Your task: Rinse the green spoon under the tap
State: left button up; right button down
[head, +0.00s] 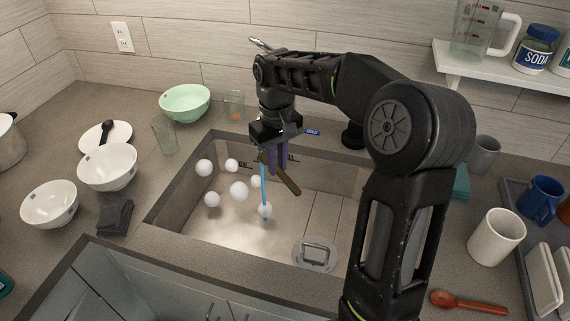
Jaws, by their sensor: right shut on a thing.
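My right gripper (277,158) hangs over the sink (177,196), pointing down, its jaws shut on the green spoon (289,183). The spoon looks dark olive with a brownish side and slants down to the right from the fingers. A thin blue stream of water (264,188) falls beside the spoon's upper left end into the sink; I cannot tell whether it touches the spoon. The tap is mostly hidden behind my right arm; a metal tip (260,43) shows above the arm. My left gripper is not in view.
Several white balls (239,191) are in the sink, near a round drain (315,254). Bowls (107,166), a green bowl (185,103) and a glass (164,136) stand left. A white mug (496,237), red-brown spoon (468,302) and rack (527,258) are right.

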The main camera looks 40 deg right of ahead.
aim_at(292, 181)
jog(key=shift+w+f+p, duration=0.25)
jog(key=shift+w+p, duration=0.2)
jog(key=shift+w, duration=0.8)
jog(key=shift+d, duration=0.2)
jog(key=shift+d, duration=0.45)
jog(key=shift+a, duration=0.6)
jog(key=shift+s, duration=0.1)
jog(key=shift+s+f+b, duration=0.1)
jog(key=shift+s+b, duration=0.4)
jog(key=shift+s, duration=0.75)
jog(key=shift+s+a+b, duration=0.1)
jog(key=shift+s+b, duration=0.75)
jog(key=shift+s, duration=1.85)
